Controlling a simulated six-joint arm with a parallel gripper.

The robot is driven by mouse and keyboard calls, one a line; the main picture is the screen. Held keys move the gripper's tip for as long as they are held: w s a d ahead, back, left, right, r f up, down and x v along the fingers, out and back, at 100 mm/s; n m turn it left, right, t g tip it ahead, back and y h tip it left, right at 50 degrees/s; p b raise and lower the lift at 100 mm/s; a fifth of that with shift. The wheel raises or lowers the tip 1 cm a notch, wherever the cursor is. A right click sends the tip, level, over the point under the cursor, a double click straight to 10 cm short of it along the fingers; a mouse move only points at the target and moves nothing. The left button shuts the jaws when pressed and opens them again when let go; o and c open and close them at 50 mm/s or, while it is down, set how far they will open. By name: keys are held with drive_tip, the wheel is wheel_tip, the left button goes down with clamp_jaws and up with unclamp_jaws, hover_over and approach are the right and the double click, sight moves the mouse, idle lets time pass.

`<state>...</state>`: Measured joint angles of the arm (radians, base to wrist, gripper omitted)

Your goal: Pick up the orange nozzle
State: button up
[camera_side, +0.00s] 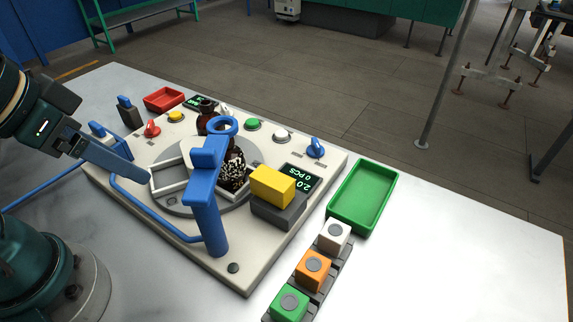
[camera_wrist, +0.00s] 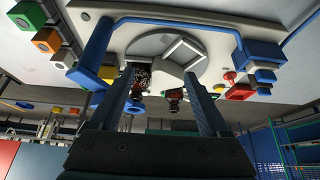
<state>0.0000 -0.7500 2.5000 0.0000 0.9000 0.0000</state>
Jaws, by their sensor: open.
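The orange nozzle (camera_side: 313,269) is an orange block with a round grey top. It sits in a dark rack (camera_side: 325,286) at the front right, between a white block (camera_side: 334,235) and a green block (camera_side: 289,303). In the wrist view the orange nozzle (camera_wrist: 47,40) shows at the upper left, outside the fingers. My gripper (camera_side: 140,177) is at the left of the side view, over the left part of the machine, well away from the nozzle. In the wrist view my gripper (camera_wrist: 158,74) has its fingers wide apart with nothing held.
A machine base (camera_side: 243,280) carries a blue post (camera_side: 208,210), amber bottles (camera_side: 234,170), a yellow block (camera_side: 273,186) and knobs. A green tray (camera_side: 337,212) lies behind the rack; a red tray (camera_side: 165,99) is at the far left. The table right of the rack is clear.

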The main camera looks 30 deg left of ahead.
wheel_tip(320, 180, up, 4)
drive_tip(key=w+f+n, duration=0.1)
drive_tip(key=w+n, duration=0.2)
drive_tip(key=m+g, duration=0.2)
drive_tip(key=g, duration=0.1)
hover_over(313, 265)
drive_tip(key=w+a, duration=0.2)
drive_tip(key=s+x, duration=0.2)
drive_tip(key=x, duration=0.5)
drive_tip(key=shift+m+g, duration=0.4)
drive_tip(key=shift+g, duration=0.1)
drive_tip(key=f, duration=0.1)
drive_tip(key=s+d+f, duration=0.2)
drive_tip(key=f, duration=0.1)
drive_tip(key=shift+s, duration=0.15)
drive_tip(key=shift+w+f, duration=0.2)
drive_tip(key=shift+f, duration=0.95)
drive_tip(key=shift+w+f, duration=0.2)
drive_tip(key=shift+f, duration=1)
